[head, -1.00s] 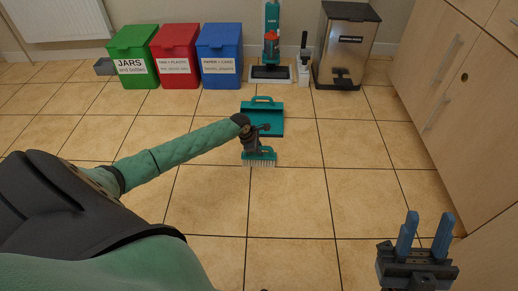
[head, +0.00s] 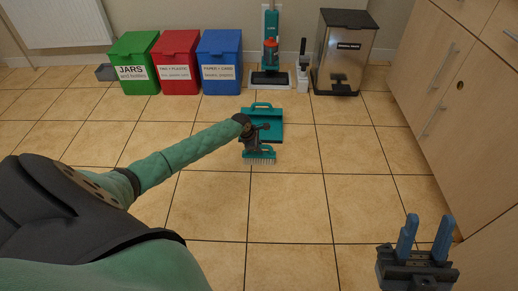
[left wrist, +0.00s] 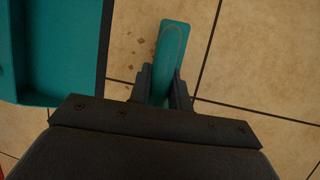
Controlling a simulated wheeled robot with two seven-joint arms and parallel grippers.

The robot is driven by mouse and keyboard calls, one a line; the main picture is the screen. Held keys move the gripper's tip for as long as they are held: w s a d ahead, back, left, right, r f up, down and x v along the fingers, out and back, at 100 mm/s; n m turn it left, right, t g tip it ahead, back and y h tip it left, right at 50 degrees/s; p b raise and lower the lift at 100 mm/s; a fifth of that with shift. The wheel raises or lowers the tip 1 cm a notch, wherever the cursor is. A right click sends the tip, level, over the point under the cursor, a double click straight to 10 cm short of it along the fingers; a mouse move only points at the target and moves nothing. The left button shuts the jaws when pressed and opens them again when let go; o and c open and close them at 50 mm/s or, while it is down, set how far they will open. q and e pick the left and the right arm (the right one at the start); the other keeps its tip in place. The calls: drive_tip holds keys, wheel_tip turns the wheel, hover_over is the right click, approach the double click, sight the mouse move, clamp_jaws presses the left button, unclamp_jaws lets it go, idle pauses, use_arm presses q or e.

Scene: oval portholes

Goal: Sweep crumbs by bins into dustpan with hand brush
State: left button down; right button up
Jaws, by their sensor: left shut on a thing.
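The teal hand brush (head: 261,158) has pale bristles and is low over the tiles, just in front of the teal dustpan (head: 270,112). My left gripper (head: 252,143) is shut on the brush. In the left wrist view the brush handle (left wrist: 172,45) sits between the fingers, and the dustpan (left wrist: 45,50) lies at the left. Several small brown crumbs (left wrist: 131,68) lie on the tiles between dustpan and brush. In the head view I cannot make the crumbs out. My right gripper (head: 421,240) is open and empty at the lower right.
Green (head: 133,62), red (head: 176,62) and blue (head: 219,62) bins stand along the back wall. A teal upright cleaner (head: 270,48) and a steel pedal bin (head: 342,52) stand right of them. Wooden cabinets (head: 450,80) line the right side. The middle floor is clear.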

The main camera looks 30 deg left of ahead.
use_arm(q)
drive_tip(key=shift+w+a+f, duration=0.1)
drive_tip(key=shift+w+a, duration=0.25)
drive_tip(key=shift+w, duration=0.2)
drive_tip(key=w+a+p, duration=0.1)
drive_tip(key=w+a, duration=0.2)
drive_tip(key=w, duration=0.2)
drive_tip(key=shift+w+p, duration=0.15)
drive_tip(key=shift+p, duration=0.2)
idle(0.4)
drive_tip(key=shift+a, duration=0.1)
drive_tip(key=shift+w+a+p, duration=0.2)
drive_tip(key=shift+w+p, duration=0.15)
drive_tip(key=shift+p, duration=0.25)
drive_tip(key=shift+w+r, duration=0.1)
drive_tip(key=shift+r, duration=0.1)
drive_tip(key=shift+w+a+f+p, duration=0.1)
drive_tip(key=shift+w+a+p, duration=0.15)
drive_tip(key=shift+p, duration=0.1)
